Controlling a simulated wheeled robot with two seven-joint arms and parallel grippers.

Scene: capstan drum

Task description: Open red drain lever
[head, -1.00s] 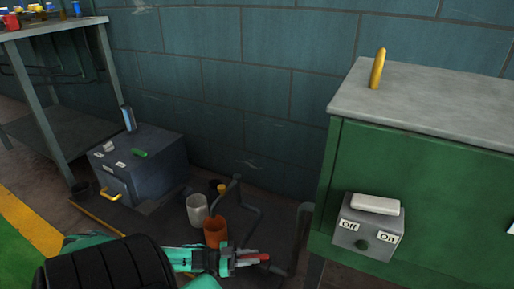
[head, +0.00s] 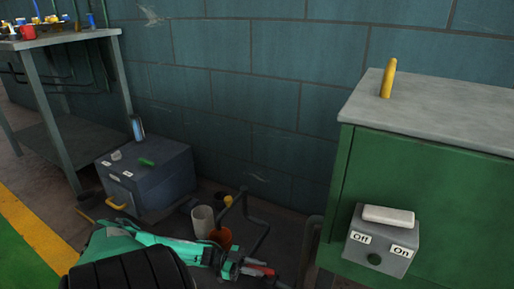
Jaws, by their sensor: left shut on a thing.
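The red drain lever (head: 262,269) shows as a small red piece low in the head view, at the tips of my left gripper (head: 246,268). My left gripper is shut on the lever, and its fingers cover part of it. My teal and black left arm comes in from the bottom left and hides the floor behind it. The base of the lever is dark and hard to make out. My right gripper is out of view.
A grey box (head: 150,175) stands left; a green cabinet (head: 424,180) with an Off/On switch box (head: 382,246) stands right.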

